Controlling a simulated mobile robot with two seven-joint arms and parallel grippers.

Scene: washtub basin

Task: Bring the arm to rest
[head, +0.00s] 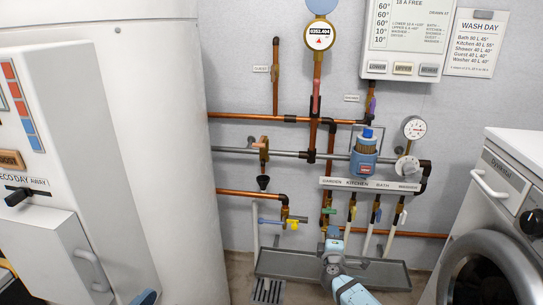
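My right arm comes up from the bottom edge, and its gripper (333,242) is in front of the wall, low among the pipes, just below the row of valves. The fingers point away from me and are small and foreshortened, so I cannot tell whether they are open or shut, or whether they touch a pipe. My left gripper does not show.
A grey trough (390,275) lies below the valves, beside a floor grate (267,291). A washing machine (500,230) stands at right, and a big white cylinder (165,130) at left. Copper pipes (250,117), a blue-capped filter (364,155) and a gauge (414,128) project from the wall.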

